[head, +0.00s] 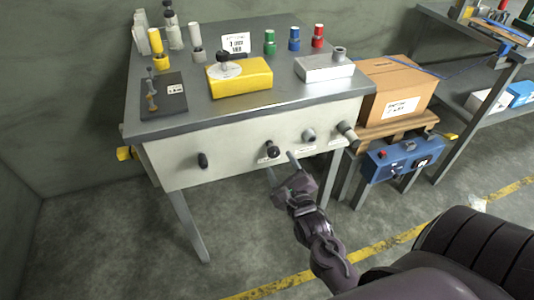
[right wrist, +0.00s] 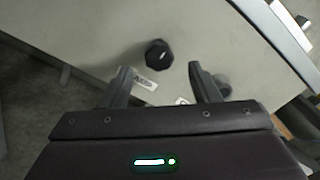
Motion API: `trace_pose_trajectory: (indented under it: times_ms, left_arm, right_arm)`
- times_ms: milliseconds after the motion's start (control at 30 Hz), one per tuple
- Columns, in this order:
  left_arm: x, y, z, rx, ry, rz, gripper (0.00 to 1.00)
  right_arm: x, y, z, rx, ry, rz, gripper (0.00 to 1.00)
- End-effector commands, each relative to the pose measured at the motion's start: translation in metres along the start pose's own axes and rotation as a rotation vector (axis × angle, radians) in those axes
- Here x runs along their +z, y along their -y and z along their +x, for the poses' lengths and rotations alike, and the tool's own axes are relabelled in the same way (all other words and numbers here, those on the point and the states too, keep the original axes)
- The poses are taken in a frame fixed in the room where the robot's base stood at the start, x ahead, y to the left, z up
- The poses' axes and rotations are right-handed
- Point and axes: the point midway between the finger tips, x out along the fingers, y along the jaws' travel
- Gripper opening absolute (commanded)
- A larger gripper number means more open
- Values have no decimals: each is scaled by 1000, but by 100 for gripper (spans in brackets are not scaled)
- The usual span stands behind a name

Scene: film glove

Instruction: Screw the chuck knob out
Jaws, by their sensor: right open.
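A round black knob (head: 272,150) sticks out of the pale front panel of the workbench, with a small label beside it too small to read. My right gripper (head: 280,162) is open and empty just in front of and below this knob. In the right wrist view the black knob (right wrist: 157,53) lies ahead of the gap between the two fingers (right wrist: 160,68), apart from both. Which knob is the chuck knob cannot be read. My left gripper is not in view.
The bench top (head: 210,118) holds a yellow block (head: 245,85), a grey block (head: 325,70) and coloured bottles. A cardboard box (head: 397,88) stands right.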

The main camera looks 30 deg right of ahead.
Motion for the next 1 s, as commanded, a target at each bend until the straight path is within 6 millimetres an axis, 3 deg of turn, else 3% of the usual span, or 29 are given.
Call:
trace_pose_trajectory:
  times_ms: [100,300,700,1000]
  left_arm:
    - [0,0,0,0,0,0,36]
    - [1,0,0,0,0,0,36]
    - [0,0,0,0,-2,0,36]
    - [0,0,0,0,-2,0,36]
  right_arm:
    - [1,0,22,0,3,-2,55]
    - [1,0,49,1,1,-3,55]
    - [0,-1,58,2,-1,-3,55]
    - [0,-1,57,2,-1,-3,16]
